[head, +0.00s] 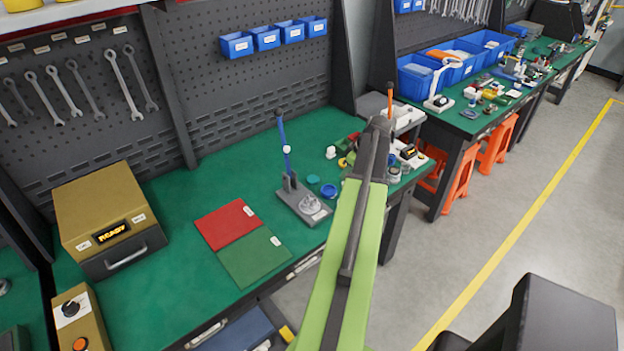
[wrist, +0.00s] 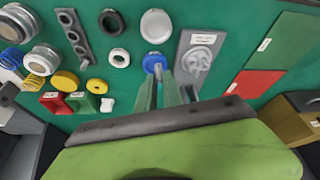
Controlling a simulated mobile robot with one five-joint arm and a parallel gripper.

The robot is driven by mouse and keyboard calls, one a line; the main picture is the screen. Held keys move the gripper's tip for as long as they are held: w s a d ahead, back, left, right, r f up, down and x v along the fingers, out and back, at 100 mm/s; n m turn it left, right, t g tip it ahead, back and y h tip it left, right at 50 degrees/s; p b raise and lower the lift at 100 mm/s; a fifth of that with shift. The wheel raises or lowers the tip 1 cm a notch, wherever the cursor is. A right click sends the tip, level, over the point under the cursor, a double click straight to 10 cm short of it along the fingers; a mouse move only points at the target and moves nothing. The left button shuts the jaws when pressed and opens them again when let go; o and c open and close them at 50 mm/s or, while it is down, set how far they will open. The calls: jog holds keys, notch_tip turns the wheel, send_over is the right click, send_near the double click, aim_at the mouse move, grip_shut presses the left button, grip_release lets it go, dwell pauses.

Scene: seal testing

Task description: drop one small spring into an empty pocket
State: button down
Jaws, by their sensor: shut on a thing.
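My gripper (wrist: 160,78) shows in the wrist view, its two green fingers pointing away from the camera. It is shut on a small, thin, pale thing between the fingertips, too small to identify as a spring. A blue round part (wrist: 153,62) is just beyond the fingertips; I cannot tell whether they touch it. A dark grey strip with several round holes (wrist: 74,35) lies at the upper left of the wrist view. Whether its holes are empty is unclear. In the head view my arm's end hides the gripper and what it holds.
Beside the fingertips lies a grey plate with a raised round part (wrist: 201,62). A red panel (head: 228,223) and a green panel (head: 255,258) lie on the bench. A brown box (head: 113,215) stands left. Discs, rings and metal cylinders crowd the wrist view's left side.

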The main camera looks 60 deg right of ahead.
jog(key=shift+w+a+f+m+g+h+b, duration=0.1)
jog(key=shift+w+a+f+m+h+b, duration=0.25)
jog(key=shift+w+a+f+m+b, duration=0.9)
jog(key=shift+w+a+f+m+g+h+b, duration=0.1)
jog(key=shift+w+a+f+m+h+b, duration=0.3)
jog(key=shift+w+a+f+m+b, duration=0.75)
jog(key=shift+w+a+f+m+g+h+b, duration=0.1)
jog(key=shift+w+a+f+m+h+b, duration=0.25)
jog(key=shift+w+a+f+m+b, duration=0.85)
jog(key=shift+w+a+f+n, duration=0.15)
jog(key=shift+w+n, duration=0.35)
jog(key=c, duration=1.8)
grip_release()
jog(key=shift+o, duration=0.2)
jog(key=shift+r+p, duration=1.7)
jog(key=shift+r, duration=0.15)
